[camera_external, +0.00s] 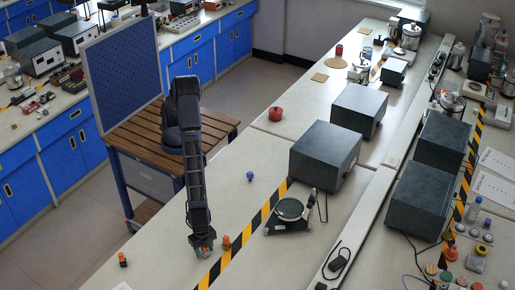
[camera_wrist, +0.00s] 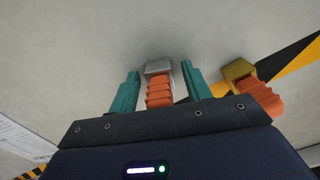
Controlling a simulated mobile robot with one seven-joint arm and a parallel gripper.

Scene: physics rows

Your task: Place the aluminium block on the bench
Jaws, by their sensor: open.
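The aluminium block (camera_wrist: 159,66) is silver-grey with an orange ribbed part (camera_wrist: 160,92) on the side nearer the wrist camera. In the wrist view it lies between the two teal fingers of my gripper (camera_wrist: 161,84). The fingers are open, with a gap visible on both sides of the orange part. In the external view my gripper (camera_external: 203,250) is low over the near part of the pale bench (camera_external: 165,250), and the block is mostly hidden there. I cannot tell exactly whether the block's underside touches the bench.
A brass-coloured block (camera_wrist: 238,70) with an orange part stands close on the right. A black-and-orange piece (camera_external: 122,259) stands to the left, a blue piece (camera_external: 250,176) farther back. Yellow-black tape (camera_external: 262,215), a round-plated device (camera_external: 290,210) and grey boxes (camera_external: 325,155) lie right.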

